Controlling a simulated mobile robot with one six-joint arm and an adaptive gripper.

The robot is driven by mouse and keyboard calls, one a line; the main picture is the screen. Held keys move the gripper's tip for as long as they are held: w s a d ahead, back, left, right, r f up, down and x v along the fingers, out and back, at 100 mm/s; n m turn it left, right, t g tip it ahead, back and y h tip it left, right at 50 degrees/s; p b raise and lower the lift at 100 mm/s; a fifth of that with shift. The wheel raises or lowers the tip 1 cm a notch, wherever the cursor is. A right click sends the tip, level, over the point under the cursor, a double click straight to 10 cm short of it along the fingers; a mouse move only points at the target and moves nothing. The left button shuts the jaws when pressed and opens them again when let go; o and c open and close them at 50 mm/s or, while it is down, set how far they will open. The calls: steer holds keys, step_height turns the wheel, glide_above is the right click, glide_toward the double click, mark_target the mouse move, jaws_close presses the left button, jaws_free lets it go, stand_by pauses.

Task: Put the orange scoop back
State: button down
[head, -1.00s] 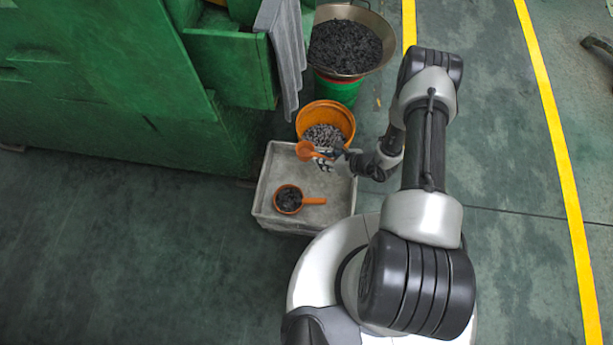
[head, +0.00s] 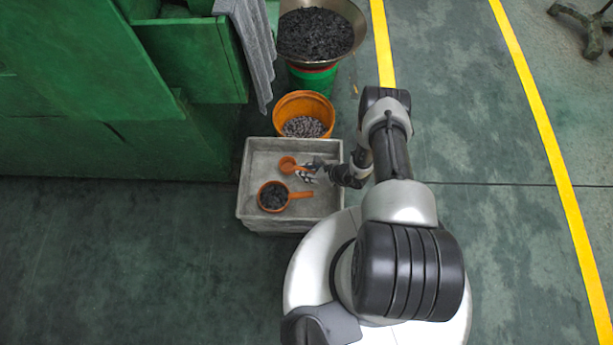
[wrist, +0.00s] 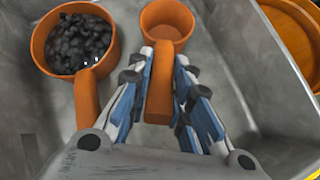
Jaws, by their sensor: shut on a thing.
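A small, empty-looking orange scoop (head: 288,164) is over the upper middle of the grey tray (head: 245,190). My gripper (head: 305,172) is shut on its handle; in the wrist view the blue-padded fingers (wrist: 164,56) lie on both sides of the handle, with the scoop's round cup (wrist: 166,22) beyond them. I cannot tell whether the scoop touches the tray floor. A larger orange scoop (head: 264,202), filled with dark pieces, lies in the tray in front of it, handle to the right. In the wrist view this larger scoop (wrist: 108,50) is left of my fingers.
An orange bucket (head: 280,106) with grey pieces stands just behind the tray. Behind it, a metal pan (head: 357,30) of dark pieces sits on a green container (head: 313,80). A green machine (head: 70,75) with a hanging grey cloth (head: 253,45) stands left. Tray space is free right of the scoops.

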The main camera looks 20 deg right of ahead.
steer(key=shift+f+b, duration=0.5)
steer(key=shift+f, duration=0.95)
steer(key=shift+f, duration=0.1)
steer(key=shift+f, duration=0.15)
steer(key=c, duration=1.5)
jaws_free()
steer(key=shift+o, duration=0.2)
